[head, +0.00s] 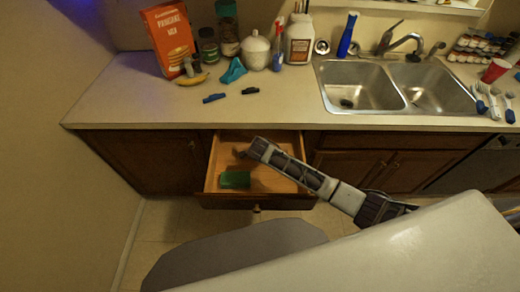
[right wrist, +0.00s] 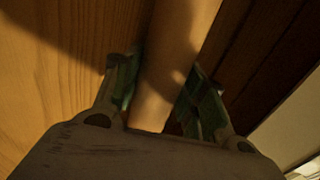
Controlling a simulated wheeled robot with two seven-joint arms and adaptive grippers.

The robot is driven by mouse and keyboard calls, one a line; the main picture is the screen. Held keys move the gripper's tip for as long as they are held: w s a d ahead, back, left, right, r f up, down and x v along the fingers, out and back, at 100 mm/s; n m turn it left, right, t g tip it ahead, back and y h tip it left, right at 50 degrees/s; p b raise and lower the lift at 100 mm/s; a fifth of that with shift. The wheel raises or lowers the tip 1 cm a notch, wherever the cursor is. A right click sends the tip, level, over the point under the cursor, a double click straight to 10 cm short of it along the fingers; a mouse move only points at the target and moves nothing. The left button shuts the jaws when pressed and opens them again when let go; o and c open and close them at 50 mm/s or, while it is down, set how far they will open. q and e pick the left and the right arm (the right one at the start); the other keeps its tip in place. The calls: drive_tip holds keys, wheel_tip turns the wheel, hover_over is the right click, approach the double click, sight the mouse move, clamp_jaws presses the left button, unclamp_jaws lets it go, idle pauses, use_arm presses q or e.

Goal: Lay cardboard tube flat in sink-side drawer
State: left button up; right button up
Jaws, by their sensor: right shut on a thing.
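In the right wrist view the right gripper (right wrist: 160,92) is shut on the tan cardboard tube (right wrist: 178,50), with one finger on each side. The tube runs away from the gripper beside a wood-grain surface; its far end is out of frame. I cannot make out the tube clearly in the head view. My left gripper is not in view.
The counter (head: 130,98) above holds a pancake mix box (head: 169,38), jars, a white canister (head: 299,42) and small loose items. A double sink (head: 360,87) is to the right.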

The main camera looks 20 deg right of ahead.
drive_tip(key=o, duration=0.8)
drive_tip(key=shift+s, duration=0.1)
drive_tip(key=shift+c, duration=0.2)
drive_tip(key=shift+s+r, duration=0.1)
drive_tip(key=v, duration=1.1)
drive_tip(key=shift+r, duration=0.4)
drive_tip(key=shift+a, duration=0.1)
idle(0.9)
